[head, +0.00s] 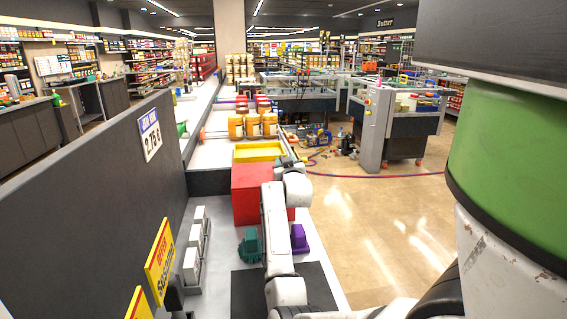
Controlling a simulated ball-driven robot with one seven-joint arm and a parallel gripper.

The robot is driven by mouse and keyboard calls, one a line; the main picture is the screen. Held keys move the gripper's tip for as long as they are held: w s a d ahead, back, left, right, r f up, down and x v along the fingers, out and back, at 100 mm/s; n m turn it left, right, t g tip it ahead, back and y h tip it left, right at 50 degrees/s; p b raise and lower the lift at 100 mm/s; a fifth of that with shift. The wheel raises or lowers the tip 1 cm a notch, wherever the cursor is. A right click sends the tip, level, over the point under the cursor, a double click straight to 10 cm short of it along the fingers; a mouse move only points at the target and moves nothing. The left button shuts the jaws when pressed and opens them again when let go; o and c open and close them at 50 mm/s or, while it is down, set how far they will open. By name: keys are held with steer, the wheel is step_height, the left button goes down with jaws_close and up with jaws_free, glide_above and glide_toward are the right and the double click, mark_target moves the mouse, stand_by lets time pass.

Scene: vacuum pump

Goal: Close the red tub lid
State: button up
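A red tub (247,194) stands on the white counter in the head view, left of my arm. My arm covers its right part. A yellow shallow box or panel (256,152) shows just behind and above the red top; I cannot tell whether it belongs to the tub. The lid's position cannot be made out clearly. My arm reaches forward past the tub's right side. My gripper (287,148) seems to be at the far end of the arm, near the yellow piece's right edge. It is too small to tell whether it is open or shut.
A teal object (250,245) and a purple object (299,238) lie nearer on the counter, by a dark mat (245,292). Orange jars (252,125) stand behind. A dark partition (85,190) rises at left. Open floor (390,220) lies at right.

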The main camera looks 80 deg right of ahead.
steer(key=shift+o, duration=0.4)
steer(key=shift+w, duration=0.1)
steer(key=shift+a+p, duration=0.4)
steer(key=shift+a, duration=0.1)
steer(key=shift+p+v, duration=1)
steer(key=shift+v, duration=2.3)
steer(key=shift+d, duration=0.1)
